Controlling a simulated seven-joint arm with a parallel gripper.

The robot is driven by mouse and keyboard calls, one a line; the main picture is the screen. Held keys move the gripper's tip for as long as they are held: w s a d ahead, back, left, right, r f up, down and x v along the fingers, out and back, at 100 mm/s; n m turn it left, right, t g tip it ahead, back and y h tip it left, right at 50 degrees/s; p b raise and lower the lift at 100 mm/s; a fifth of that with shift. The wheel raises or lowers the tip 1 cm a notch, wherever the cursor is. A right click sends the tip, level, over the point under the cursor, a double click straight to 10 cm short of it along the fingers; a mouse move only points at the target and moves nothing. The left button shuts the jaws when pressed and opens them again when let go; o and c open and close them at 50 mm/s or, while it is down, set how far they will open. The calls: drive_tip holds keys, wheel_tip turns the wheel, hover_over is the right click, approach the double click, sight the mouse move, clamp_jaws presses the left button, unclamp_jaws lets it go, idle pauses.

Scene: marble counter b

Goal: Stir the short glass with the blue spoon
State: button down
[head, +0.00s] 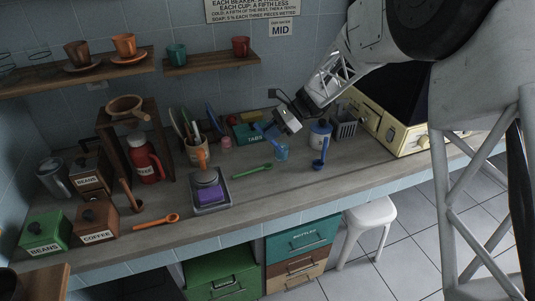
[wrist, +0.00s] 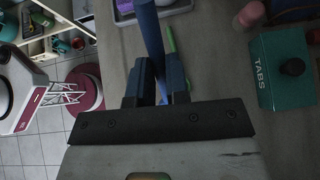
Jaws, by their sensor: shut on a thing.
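My gripper (head: 276,131) is shut on the blue spoon (wrist: 149,28); its handle passes between the two fingers in the wrist view. The glass cannot be made out in the wrist view.
A green spoon (head: 252,172) lies left of the glass. A green TABS box (head: 250,135) stands behind.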

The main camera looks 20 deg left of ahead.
drive_tip(key=w+r+g+y, duration=0.1)
drive_tip(key=w+r+g, duration=0.1)
drive_tip(key=w+r, duration=0.3)
drive_tip(key=w, duration=0.2)
drive_tip(key=shift+w+r+y, duration=0.2)
drive_tip(key=shift+w+y, duration=0.1)
drive_tip(key=shift+y, duration=0.1)
drive_tip(key=shift+s+a+f, duration=0.1)
drive_tip(key=shift+a+f, duration=0.1)
wheel_tip(320, 180, down, 12)
drive_tip(key=shift+r, duration=0.2)
idle(1.5)
drive_tip(key=shift+d, duration=0.1)
drive_tip(key=shift+w+d, duration=0.15)
drive_tip(key=shift+w, duration=0.1)
